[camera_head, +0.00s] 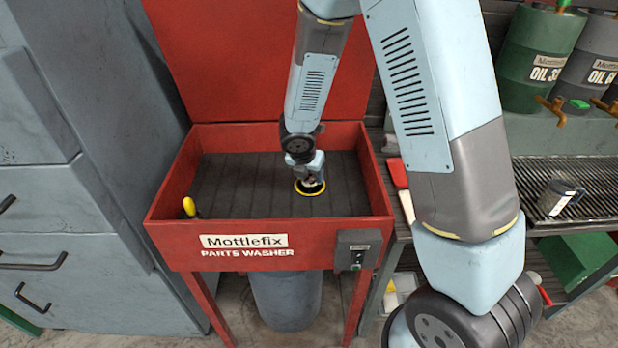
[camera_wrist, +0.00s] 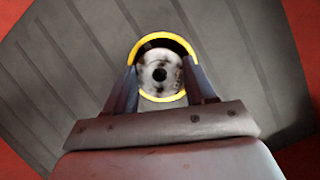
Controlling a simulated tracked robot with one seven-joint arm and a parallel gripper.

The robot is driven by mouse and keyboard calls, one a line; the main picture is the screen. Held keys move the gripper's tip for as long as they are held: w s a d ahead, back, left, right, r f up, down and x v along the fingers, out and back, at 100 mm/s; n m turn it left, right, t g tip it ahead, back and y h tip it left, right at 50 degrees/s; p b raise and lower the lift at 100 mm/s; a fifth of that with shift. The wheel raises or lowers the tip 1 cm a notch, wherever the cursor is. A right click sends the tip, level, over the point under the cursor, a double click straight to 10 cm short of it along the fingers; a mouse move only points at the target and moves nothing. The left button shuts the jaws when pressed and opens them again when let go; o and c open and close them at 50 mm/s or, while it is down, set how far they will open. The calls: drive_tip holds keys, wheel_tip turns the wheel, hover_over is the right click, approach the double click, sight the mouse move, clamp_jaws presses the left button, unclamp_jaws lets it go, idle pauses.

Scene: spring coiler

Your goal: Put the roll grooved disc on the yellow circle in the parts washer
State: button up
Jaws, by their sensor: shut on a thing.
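The roll grooved disc (camera_wrist: 159,74) is a round grey, speckled metal piece with a dark centre hole. My gripper (camera_wrist: 163,83) is shut on it, one finger on each side, in the wrist view. The yellow circle (camera_wrist: 158,38) shows as a ring around the disc in that view, with a dark gap wider at the top. In the head view my gripper (camera_head: 309,181) is low over the parts washer (camera_head: 270,250), above the yellow circle (camera_head: 310,193). The disc is mostly hidden there by my gripper. I cannot tell whether the disc touches the floor of the basin.
The washer's dark ribbed basin floor (camera_head: 235,185) is mostly clear inside red walls. A yellow-handled thing (camera_head: 189,207) is at its left front. Grey cabinets (camera_head: 60,200) stand at left.

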drive_tip(key=shift+f, duration=0.7)
drive_tip(key=o, duration=1.4)
drive_tip(key=shift+f, duration=0.1)
drive_tip(key=shift+o, duration=0.2)
drive_tip(key=shift+s+r, duration=0.1)
drive_tip(key=shift+r, duration=0.35)
drive_tip(key=v, duration=1.1)
